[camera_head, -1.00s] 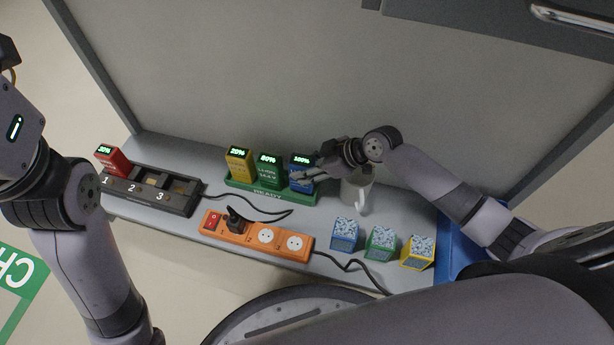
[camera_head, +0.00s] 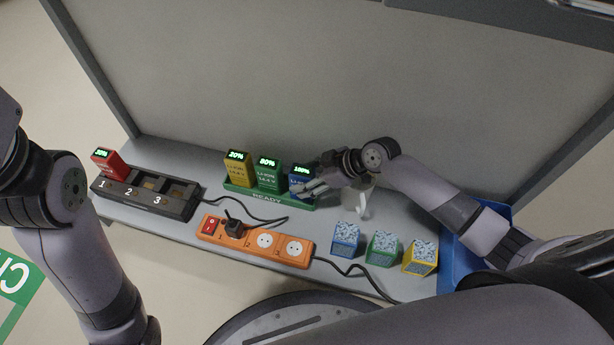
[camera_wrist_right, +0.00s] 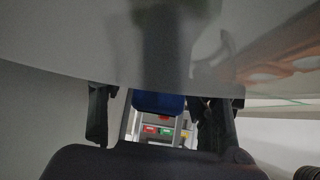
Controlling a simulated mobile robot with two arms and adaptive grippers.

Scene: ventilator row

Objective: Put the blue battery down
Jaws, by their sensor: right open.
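The blue battery (camera_head: 299,175) with a lit 100% display stands upright at the right end of the green READY tray (camera_head: 240,191). My right gripper (camera_head: 307,187) is open at the battery's right side, and its fingers hide part of it. In the right wrist view a blue block (camera_wrist_right: 158,102), which looks like the battery, shows between the two spread fingers. Whether a finger touches it I cannot tell. My left arm shows at the left, but its gripper is out of view.
Yellow (camera_head: 238,168) and green (camera_head: 268,173) batteries share the tray. A red battery (camera_head: 108,162) sits in slot 1 of the black charger (camera_head: 145,197). An orange power strip (camera_head: 255,240) and patterned cubes (camera_head: 383,248) lie in front.

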